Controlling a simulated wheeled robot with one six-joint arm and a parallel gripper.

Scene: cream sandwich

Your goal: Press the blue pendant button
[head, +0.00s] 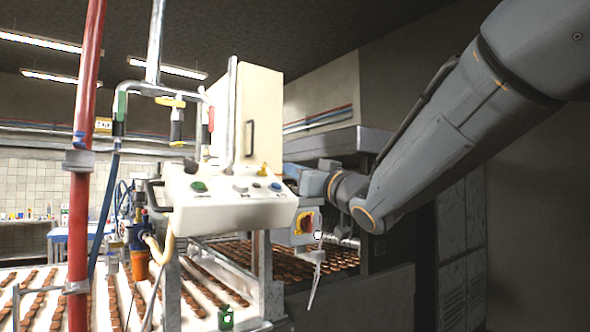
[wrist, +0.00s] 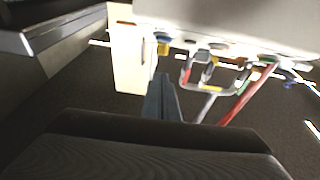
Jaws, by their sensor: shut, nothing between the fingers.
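The white pendant panel (head: 225,212) hangs in the middle of the head view. The small blue button (head: 276,186) is near the right end of its sloping face, with a green button (head: 199,186) at the left end. In the wrist view the pendant panel (wrist: 235,18) appears upside down along the top, and the blue button (wrist: 163,39) sits at its lower left edge. My gripper (wrist: 163,78) is shut and empty, its tips pointing toward that edge, apparently apart from the button. In the head view my arm comes from the upper right, and the fingertips are hard to make out.
A grey box with a yellow and red rotary switch (head: 306,222) is below the panel's right end. A red pipe (head: 82,170) stands at left. Conveyors with rows of brown biscuits (head: 215,287) run below. A tall cream cabinet (head: 258,110) stands behind the panel.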

